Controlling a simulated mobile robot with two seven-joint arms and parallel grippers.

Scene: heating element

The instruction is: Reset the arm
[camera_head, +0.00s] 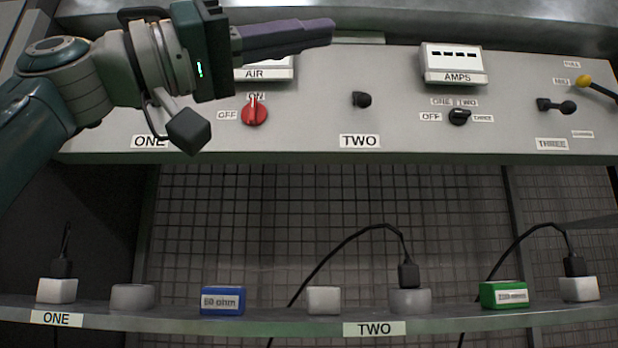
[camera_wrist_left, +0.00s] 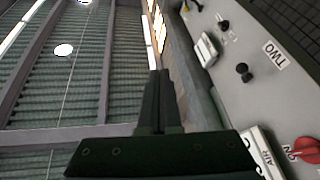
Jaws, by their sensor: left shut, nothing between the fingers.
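My left gripper (camera_head: 328,30) is in the head view at the upper left, its purple-grey fingers pointing right in front of the panel's top. It is shut and empty. In the left wrist view its dark fingers (camera_wrist_left: 155,100) lie together, apart from the panel. The grey control panel (camera_head: 310,90) carries a red knob (camera_head: 254,112) below the AIR display, pointing up towards ON. A black knob (camera_head: 460,117) sits under the AMPS display (camera_head: 453,64). A black round knob (camera_head: 362,99) is above the TWO label. My right gripper is not in view.
A shelf (camera_head: 270,325) below holds white and grey blocks, a blue 50 ohm block (camera_head: 223,300) and a green block (camera_head: 503,295). Black cables with plugs (camera_head: 408,273) rise from several blocks. A yellow-tipped lever (camera_head: 584,81) is at the panel's right.

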